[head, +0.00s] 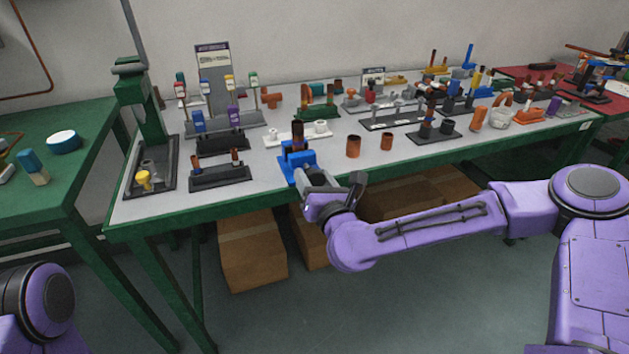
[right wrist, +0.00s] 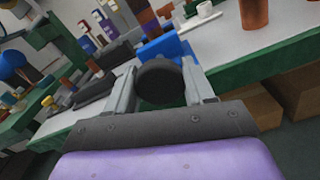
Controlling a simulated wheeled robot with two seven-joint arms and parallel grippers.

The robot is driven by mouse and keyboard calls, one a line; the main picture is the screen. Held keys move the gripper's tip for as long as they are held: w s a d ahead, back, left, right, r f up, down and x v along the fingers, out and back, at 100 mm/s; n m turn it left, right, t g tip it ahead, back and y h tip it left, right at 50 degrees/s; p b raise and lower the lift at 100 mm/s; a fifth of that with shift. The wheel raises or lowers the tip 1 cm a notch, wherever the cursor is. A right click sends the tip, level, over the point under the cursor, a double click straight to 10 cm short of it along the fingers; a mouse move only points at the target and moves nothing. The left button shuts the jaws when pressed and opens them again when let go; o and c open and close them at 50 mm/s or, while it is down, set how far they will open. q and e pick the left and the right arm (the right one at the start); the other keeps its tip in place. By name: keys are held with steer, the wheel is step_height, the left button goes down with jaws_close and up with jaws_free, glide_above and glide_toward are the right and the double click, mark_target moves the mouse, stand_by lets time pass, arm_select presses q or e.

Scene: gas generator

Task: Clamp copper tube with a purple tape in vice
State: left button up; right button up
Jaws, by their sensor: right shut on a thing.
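The blue vice (head: 298,168) stands at the front edge of the grey-topped table. A copper tube (head: 297,131) stands upright in its jaws, with a dark bluish band low on it. The tube also shows in the right wrist view (right wrist: 143,14), with a purplish band just above the blue vice (right wrist: 166,48). My right gripper (head: 316,188) is at the front of the vice. In the right wrist view its fingers are shut on a round black knob (right wrist: 160,82) at the vice's front. My left gripper is out of view.
Two short copper tubes (head: 353,147) stand right of the vice. A white holder (head: 298,134) is behind it, and a black rack (head: 220,177) with small copper pieces is to its left. Cardboard boxes (head: 251,250) sit under the table.

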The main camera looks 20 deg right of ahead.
steer(key=shift+f, duration=0.1)
steer(key=o, duration=1)
steer(key=s, duration=0.6)
steer(key=shift+s+r, duration=0.25)
steer(key=shift+s, duration=0.05)
steer(key=s+p, duration=0.1)
steer(key=p, duration=0.2)
steer(key=s+p, duration=0.1)
steer(key=p, duration=0.2)
steer(key=s+p, duration=0.2)
steer(key=p, duration=0.1)
steer(key=shift+d+f, duration=0.15)
steer(key=shift+f, duration=0.1)
